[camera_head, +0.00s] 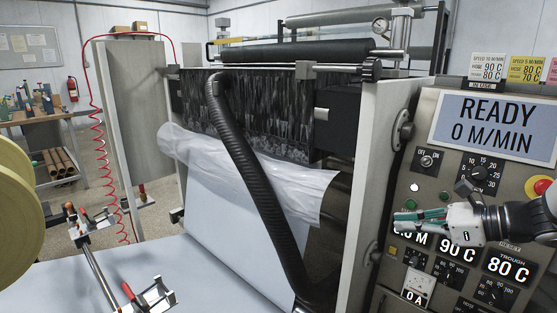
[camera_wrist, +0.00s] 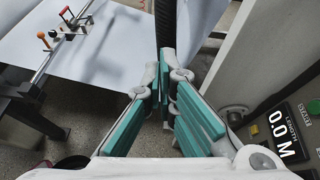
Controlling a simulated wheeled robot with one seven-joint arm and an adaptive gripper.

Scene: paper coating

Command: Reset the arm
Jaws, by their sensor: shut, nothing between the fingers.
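My gripper (camera_head: 398,220) is at the right of the head view, in front of the control panel (camera_head: 425,160). Its green-padded fingers point left and are closed together with nothing held. In the wrist view my gripper (camera_wrist: 165,85) points away from the camera, its fingertips meeting near the middle. It hides part of the panel's lower displays in the head view. The panel screen (camera_head: 493,125) reads READY, 0 M/MIN.
A red mushroom button (camera_head: 541,186) and several knobs sit close to my gripper. A black corrugated hose (camera_head: 250,170) runs down before the white paper web (camera_head: 225,215). A yellow roll (camera_head: 15,200) stands at the left.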

